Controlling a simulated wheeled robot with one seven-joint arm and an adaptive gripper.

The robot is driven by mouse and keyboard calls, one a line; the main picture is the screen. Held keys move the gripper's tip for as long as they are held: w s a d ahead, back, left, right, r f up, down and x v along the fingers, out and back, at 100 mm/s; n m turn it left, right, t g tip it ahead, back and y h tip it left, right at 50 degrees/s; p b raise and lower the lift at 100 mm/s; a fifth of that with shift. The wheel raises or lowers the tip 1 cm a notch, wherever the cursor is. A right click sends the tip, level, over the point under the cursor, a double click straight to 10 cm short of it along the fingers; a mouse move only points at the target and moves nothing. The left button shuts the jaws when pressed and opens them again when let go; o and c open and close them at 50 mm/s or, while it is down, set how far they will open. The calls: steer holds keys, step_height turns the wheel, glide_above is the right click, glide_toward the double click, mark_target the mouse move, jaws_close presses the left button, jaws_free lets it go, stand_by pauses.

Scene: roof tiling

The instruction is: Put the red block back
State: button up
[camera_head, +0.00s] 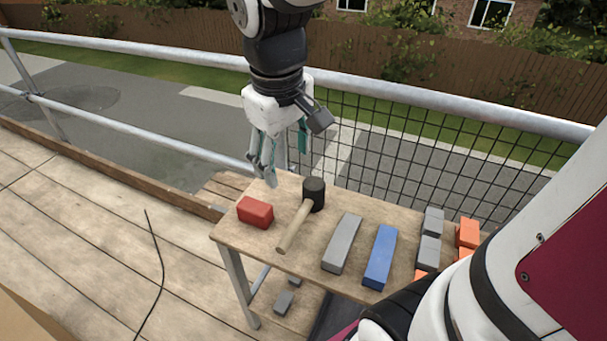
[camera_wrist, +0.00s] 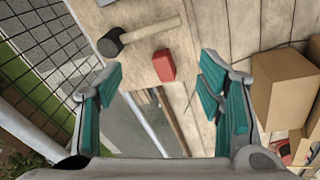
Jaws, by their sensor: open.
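The red block (camera_head: 255,212) lies on the left end of a small wooden table (camera_head: 228,237). In the wrist view the red block (camera_wrist: 164,65) lies near the table's edge, ahead of and between my fingers, with a clear gap. My gripper (camera_head: 270,163) is above the table's back left side, fingers pointing down, apart from the block. In the wrist view my gripper (camera_wrist: 165,95) shows its teal finger pads wide apart, with nothing between them.
A mallet (camera_head: 313,194) lies right of the red block. A grey bar (camera_head: 342,243) and a blue bar (camera_head: 380,257) lie further right, then small grey blocks (camera_head: 433,221) and orange blocks (camera_head: 468,232). A mesh railing (camera_head: 400,150) runs behind the table. Cardboard boxes (camera_wrist: 284,88) show in the wrist view.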

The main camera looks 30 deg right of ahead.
steer(key=s+a+r+m+t+y, duration=0.1)
steer(key=s+r+m, duration=0.1)
steer(key=s, duration=1.2)
steer(key=shift+s+m, duration=0.3)
steer(key=shift+m, duration=0.1)
steer(key=shift+r, duration=0.15)
